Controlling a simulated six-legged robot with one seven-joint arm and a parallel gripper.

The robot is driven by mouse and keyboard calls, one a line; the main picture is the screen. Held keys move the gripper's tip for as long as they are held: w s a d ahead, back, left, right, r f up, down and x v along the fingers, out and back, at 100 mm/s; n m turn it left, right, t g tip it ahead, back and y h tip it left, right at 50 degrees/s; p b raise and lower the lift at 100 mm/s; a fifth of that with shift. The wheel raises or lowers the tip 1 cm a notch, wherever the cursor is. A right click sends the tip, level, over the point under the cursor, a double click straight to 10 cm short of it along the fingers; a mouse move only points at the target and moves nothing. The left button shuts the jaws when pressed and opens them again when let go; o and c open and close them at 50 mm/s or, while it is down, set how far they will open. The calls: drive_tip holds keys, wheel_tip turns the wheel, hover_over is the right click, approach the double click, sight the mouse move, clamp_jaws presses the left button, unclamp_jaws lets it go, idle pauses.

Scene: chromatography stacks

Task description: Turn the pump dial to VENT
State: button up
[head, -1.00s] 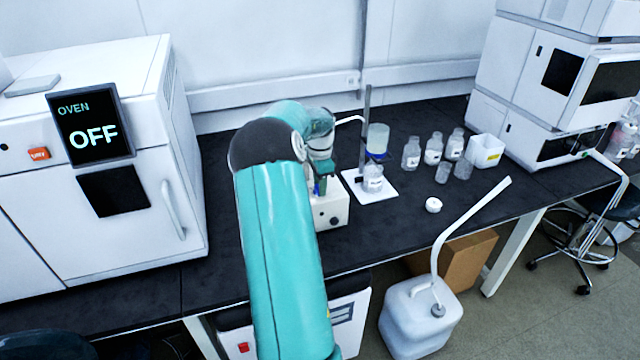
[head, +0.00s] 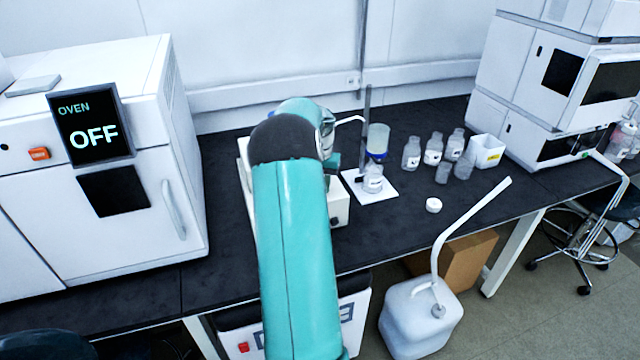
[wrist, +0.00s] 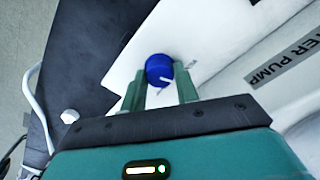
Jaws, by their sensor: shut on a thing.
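The blue pump dial (wrist: 157,66) with a white pointer mark shows in the wrist view. My gripper (wrist: 161,76) has its two green fingers on either side of the dial and is shut on it. The pointer mark faces the lower right of that picture. I cannot read any VENT mark around the dial. The white pump (head: 341,207) sits on the black bench in the head view, mostly hidden behind my teal arm, which also hides the dial and the fingers there. A label reading "TER PUMP" (wrist: 285,62) shows at right in the wrist view.
A white stand plate (head: 384,188) with a bottle is close to the right of the pump. Several bottles (head: 433,150) and a white bin (head: 487,151) stand farther right. The oven (head: 150,205), showing OFF, is at left. A jug (head: 420,320) is on the floor.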

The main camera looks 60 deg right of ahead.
drive_tip(key=n, duration=0.4)
drive_tip(key=shift+n, duration=0.3)
idle(0.3)
drive_tip(key=o, duration=1)
drive_tip(key=shift+c, duration=0.2)
wheel_tip(320, 180, up, 14)
drive_tip(key=shift+f, duration=0.1)
